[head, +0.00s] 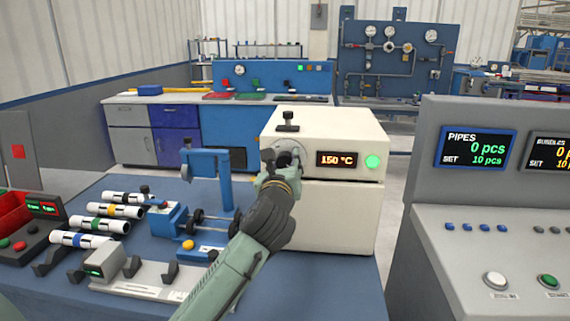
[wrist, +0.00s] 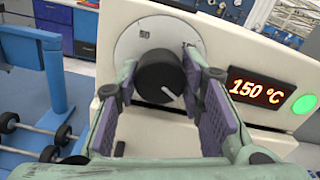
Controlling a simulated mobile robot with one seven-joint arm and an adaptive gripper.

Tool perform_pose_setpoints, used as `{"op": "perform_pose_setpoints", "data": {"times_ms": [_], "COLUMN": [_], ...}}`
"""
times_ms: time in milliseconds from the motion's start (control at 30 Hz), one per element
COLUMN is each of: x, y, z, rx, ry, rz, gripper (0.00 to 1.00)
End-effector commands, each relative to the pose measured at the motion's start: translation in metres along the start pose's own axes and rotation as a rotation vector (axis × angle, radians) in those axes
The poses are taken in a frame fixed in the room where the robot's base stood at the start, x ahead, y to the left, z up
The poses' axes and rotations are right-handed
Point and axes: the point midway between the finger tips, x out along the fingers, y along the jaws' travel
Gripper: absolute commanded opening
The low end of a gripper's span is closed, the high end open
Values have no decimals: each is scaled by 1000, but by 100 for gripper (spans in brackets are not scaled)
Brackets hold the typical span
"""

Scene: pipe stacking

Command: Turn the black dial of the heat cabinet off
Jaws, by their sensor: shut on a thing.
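The heat cabinet (head: 335,210) is a cream box on the blue table. Its front has a round pale dial plate (wrist: 128,50), an orange display (head: 339,159) reading 150 °C and a lit green lamp (head: 372,161). The black dial (wrist: 160,78) sits on the plate in the wrist view; its white mark points to the lower right. My gripper (head: 281,170) is at the cabinet's front, its two fingers on either side of the dial and shut on it. In the head view the gripper hides most of the dial.
A blue stand (head: 225,180) is close left of the cabinet. White pipes with coloured bands (head: 100,224) lie on the table at left. A grey console (head: 500,220) with a pipe-count screen is at right. A black knob (head: 288,118) tops the cabinet.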

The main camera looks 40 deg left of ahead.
Motion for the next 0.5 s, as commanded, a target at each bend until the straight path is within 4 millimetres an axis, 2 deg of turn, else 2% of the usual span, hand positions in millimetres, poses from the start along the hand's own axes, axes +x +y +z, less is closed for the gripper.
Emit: {"op": "perform_pose_setpoints", "data": {"times_ms": [200,500], "x": [0,0], "y": [0,0], "z": [0,-2], "rx": [0,-42], "ry": [0,0], "rz": [0,-1], "gripper": [7,7]}}
